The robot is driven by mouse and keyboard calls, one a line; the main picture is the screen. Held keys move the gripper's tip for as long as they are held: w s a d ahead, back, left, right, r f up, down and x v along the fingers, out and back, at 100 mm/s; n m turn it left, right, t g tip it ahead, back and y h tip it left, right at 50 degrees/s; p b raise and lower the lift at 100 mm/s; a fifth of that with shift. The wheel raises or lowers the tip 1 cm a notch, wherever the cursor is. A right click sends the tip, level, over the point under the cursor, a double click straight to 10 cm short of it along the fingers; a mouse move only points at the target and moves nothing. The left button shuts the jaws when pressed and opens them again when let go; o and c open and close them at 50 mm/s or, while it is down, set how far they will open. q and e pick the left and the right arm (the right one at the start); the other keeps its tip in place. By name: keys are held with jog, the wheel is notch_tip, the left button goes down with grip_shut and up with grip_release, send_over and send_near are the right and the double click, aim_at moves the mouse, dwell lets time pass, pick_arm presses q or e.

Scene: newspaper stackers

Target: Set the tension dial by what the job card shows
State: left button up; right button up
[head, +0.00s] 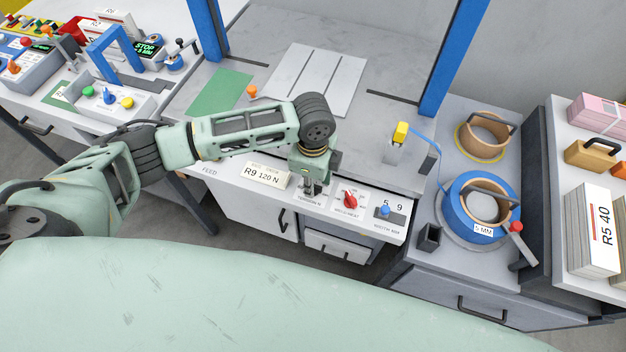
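The white job card (264,174) stands on the front of the strapping table and reads "R9 120 N". My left gripper (312,188) points down at the front panel, right of the card, just above the label "TENSION N". The gripper hides the tension dial there, so its setting cannot be read. The fingertips are small and dark, and whether they are closed on the dial cannot be told. My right gripper is out of view.
Right of my gripper are a red knob (349,199) and a blue knob (384,211) beside a "5 9" display. A blue strap roll (479,209) tagged "5 MM" and a tan roll (483,136) stand right. Blue posts (452,60) rise from the table.

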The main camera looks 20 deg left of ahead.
pick_arm(q)
jog(key=shift+f, duration=0.35)
grip_shut()
